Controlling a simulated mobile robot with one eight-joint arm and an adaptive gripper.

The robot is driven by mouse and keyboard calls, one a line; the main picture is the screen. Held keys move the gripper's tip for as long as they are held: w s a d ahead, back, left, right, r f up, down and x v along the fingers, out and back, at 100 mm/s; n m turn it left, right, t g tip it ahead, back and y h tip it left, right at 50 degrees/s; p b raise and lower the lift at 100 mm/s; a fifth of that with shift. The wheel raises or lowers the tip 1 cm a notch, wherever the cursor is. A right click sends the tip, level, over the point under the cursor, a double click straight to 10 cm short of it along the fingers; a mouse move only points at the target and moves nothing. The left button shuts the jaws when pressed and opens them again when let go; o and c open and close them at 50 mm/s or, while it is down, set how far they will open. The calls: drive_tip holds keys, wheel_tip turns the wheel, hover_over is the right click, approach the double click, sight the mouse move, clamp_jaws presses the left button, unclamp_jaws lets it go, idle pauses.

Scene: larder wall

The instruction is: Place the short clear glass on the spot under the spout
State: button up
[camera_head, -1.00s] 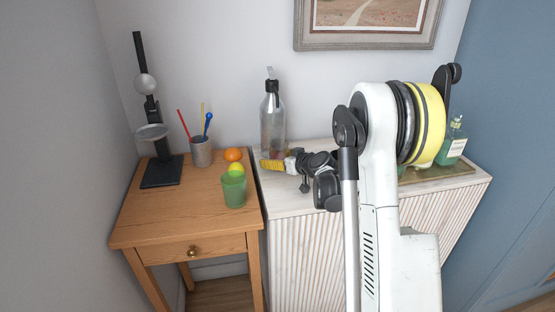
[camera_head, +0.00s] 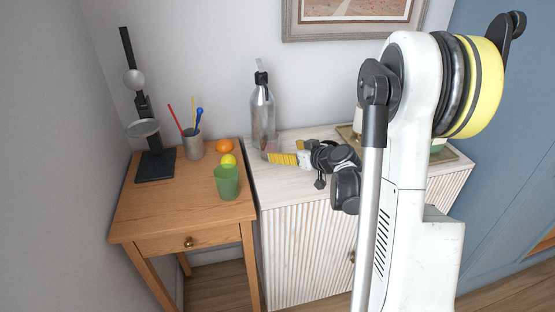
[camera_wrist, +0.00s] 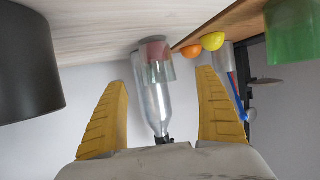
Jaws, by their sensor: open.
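My gripper (camera_head: 284,158) is low over the pale cabinet top, near the foot of a clear bottle (camera_head: 263,112). In the wrist view, which looks upside down, my gripper's yellow fingers (camera_wrist: 168,115) are spread with nothing held. A short clear glass (camera_wrist: 157,62) with a reddish base shows between and beyond them. It stands on the pale surface and overlaps the bottle (camera_wrist: 153,105), so their gap is hard to judge.
The wooden table (camera_head: 160,218) at left holds a green cup (camera_head: 227,183), an orange (camera_head: 224,146), a lemon (camera_head: 228,160), a utensil pot (camera_head: 193,145) and a black stand with a dish (camera_head: 143,128). A dark cylinder (camera_wrist: 28,65) looms close in the wrist view. My arm hides much of the cabinet's right side.

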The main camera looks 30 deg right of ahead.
drive_tip(key=s+a+r+g, duration=0.25)
drive_tip(key=s+a, duration=0.25)
drive_tip(key=a, duration=0.3)
drive_tip(key=s+a+r+g, duration=0.1)
drive_tip(key=s+a+r, duration=0.35)
drive_tip(key=a, duration=0.45)
drive_tip(key=s+a+g, duration=0.1)
drive_tip(key=s+a, duration=0.1)
drive_tip(key=s, duration=0.7)
drive_tip(key=s+a+m+g+h, duration=0.1)
drive_tip(key=s+a+g, duration=0.1)
drive_tip(key=s, duration=0.7)
drive_tip(key=shift+s+a+f+h, duration=0.25)
drive_tip(key=shift+a+f+h, duration=0.1)
drive_tip(key=shift+a, duration=0.4)
